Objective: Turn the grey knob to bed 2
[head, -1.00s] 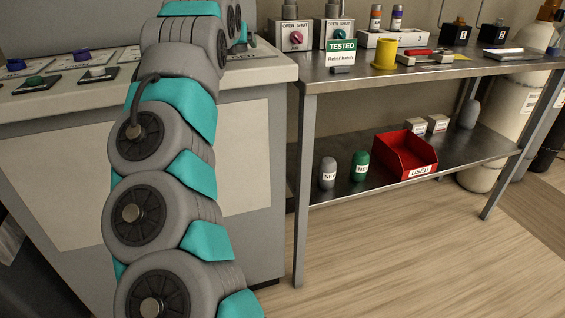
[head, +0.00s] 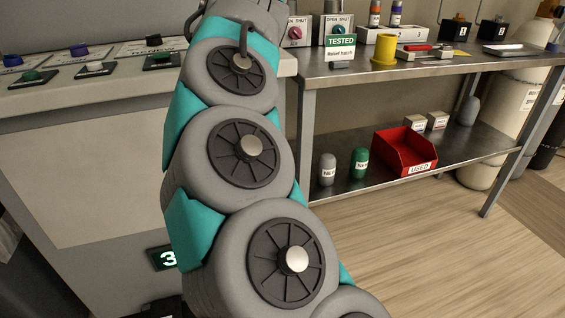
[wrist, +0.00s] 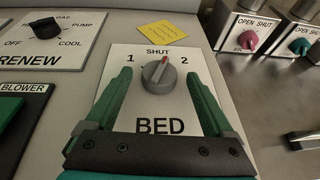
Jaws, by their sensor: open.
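The grey knob (wrist: 156,78) with a red pointer sits on the white BED plate (wrist: 160,108) in the wrist view. The plate is marked 1 at left, SHUT at top and 2 at right. The red pointer aims up near SHUT, leaning slightly right. My gripper (wrist: 156,75) is open, with one green finger on each side of the knob and visible gaps between. It is not shut on the knob. In the head view my arm hides the knob, and my gripper is out of sight.
The RENEW dial (wrist: 47,28) and BLOWER plate (wrist: 30,98) lie left of the BED plate. A yellow note (wrist: 162,32) lies beyond it. OPEN/SHUT boxes (wrist: 247,32) stand at right. A metal bench (head: 430,67) stands right of the console, with a red USED bin (head: 405,152) below.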

